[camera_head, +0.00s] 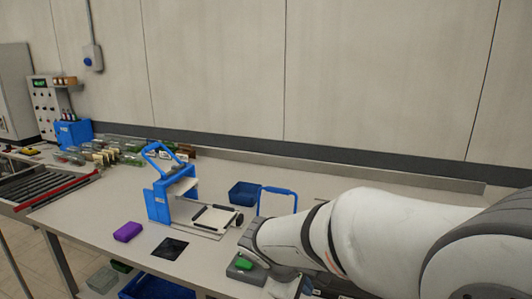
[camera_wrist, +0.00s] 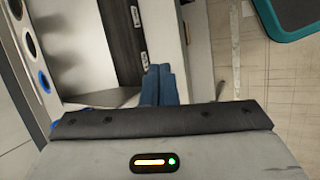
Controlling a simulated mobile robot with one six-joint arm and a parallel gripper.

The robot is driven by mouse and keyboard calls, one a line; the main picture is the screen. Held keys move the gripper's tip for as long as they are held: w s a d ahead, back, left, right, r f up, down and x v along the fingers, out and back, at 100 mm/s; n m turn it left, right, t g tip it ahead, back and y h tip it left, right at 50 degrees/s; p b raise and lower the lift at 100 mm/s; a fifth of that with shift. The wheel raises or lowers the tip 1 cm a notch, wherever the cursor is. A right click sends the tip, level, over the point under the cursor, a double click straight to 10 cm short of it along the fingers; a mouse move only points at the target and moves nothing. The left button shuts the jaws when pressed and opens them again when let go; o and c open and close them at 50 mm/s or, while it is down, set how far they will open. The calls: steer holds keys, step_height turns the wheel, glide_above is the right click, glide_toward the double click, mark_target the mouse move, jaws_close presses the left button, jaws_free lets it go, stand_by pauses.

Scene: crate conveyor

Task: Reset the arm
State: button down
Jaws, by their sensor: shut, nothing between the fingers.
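My white arm reaches in from the right edge of the camera_head view, over the right part of the worktable (camera_head: 110,207). Its fingers cannot be made out in that view. In the camera_wrist view my gripper (camera_wrist: 158,72) shows as two blue fingers side by side. They are shut against each other with nothing between them. They are clear of the surfaces around them as far as I can tell.
A blue fixture (camera_head: 160,202) stands mid-table, with a purple block (camera_head: 128,231) and black square (camera_head: 170,248) before it. A blue bin (camera_head: 243,193) is behind. Rollers (camera_head: 45,187) lie left. A teal-edged object (camera_wrist: 272,30) is beside tiled floor.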

steer(key=s+d+r+m+y, duration=0.1)
steer(key=s+d+m+y, duration=0.4)
steer(key=s+m, duration=0.7)
steer(key=shift+s+d+r+g, duration=0.35)
steer(key=shift+s+d, duration=0.2)
steer(key=shift+d, duration=0.2)
